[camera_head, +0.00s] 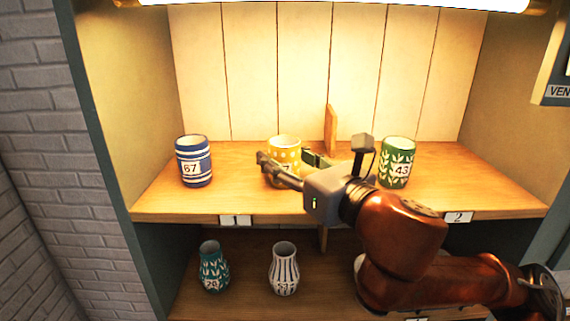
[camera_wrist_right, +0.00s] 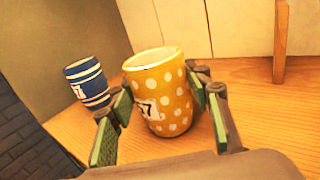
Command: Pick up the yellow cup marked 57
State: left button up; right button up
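The yellow cup (camera_head: 285,143) with white dots stands upright on the upper shelf, between a blue cup and a green cup. In the right wrist view the yellow cup (camera_wrist_right: 160,85) shows part of its label, ending in 7. My right gripper (camera_head: 291,162) is open around it, one finger on each side. In the right wrist view the fingers of the right gripper (camera_wrist_right: 162,103) flank the cup closely; I cannot tell whether the pads touch it. In the head view one finger hides part of the cup's lower front. My left gripper is not in view.
The blue striped cup marked 67 (camera_head: 194,161) stands to the left and the green cup marked 43 (camera_head: 397,162) to the right. An upright wooden piece (camera_head: 331,130) stands behind. A teal vase (camera_head: 213,267) and a striped vase (camera_head: 284,268) stand on the lower shelf.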

jog(key=c, duration=0.8)
jog(key=shift+c, duration=0.2)
jog(key=shift+r, duration=0.1)
